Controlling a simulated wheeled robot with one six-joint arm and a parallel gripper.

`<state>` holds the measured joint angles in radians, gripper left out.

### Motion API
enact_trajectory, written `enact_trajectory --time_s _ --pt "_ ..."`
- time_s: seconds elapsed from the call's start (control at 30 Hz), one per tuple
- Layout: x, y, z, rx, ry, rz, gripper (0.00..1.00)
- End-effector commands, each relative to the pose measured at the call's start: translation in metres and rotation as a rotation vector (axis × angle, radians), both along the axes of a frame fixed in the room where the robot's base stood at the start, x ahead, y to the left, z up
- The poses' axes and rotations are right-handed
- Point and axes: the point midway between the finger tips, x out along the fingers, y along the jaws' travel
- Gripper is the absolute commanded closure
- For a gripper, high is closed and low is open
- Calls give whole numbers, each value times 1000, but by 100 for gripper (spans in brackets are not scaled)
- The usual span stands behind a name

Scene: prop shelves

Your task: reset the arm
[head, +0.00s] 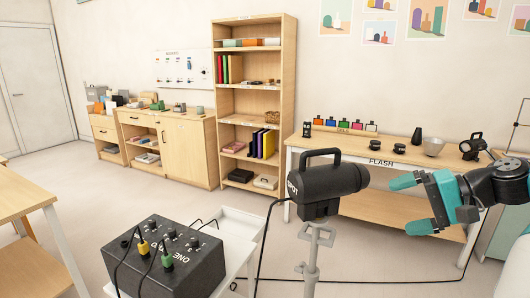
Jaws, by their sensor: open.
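My gripper (408,204) comes in from the right edge on my dark arm. It is teal and grey, points left, and its two fingers are spread apart with nothing between them. The fingers are in mid-air in front of the wooden table labelled FLASH (385,168). A black spotlight labelled SPOT (325,184) on a grey stand (315,245) is to the left of the fingertips, with a visible gap in the picture. The base of my arm is out of view.
A dark box with plugged cables (165,262) sits front left on a white stand. A black cable (262,245) runs to the floor. A tall bookshelf (289,90) stands behind. Open floor (75,215) lies left.

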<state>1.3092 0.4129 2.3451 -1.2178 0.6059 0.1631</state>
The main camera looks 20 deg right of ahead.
Motion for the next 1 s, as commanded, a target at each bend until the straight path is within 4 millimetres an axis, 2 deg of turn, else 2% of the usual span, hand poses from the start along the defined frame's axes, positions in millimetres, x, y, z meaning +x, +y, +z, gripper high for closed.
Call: enact_trajectory --time_s 0.03,0.1,0.23,0.37,0.5,0.6,0.7,0.83,1.0 --pt "10 25 2 -42 19 85 0" --pt "20 59 4 -108 48 204 0" --pt "26 126 6 -243 85 432 0" --pt "15 187 9 -386 87 645 0" --pt "-10 242 13 -541 54 860 0" --pt "-34 273 17 -647 9 999 0" --pt "-57 294 20 -734 -42 1109 0" --pt "-79 308 23 -809 -100 1202 0" --pt "-90 314 24 -848 -132 1250 0"
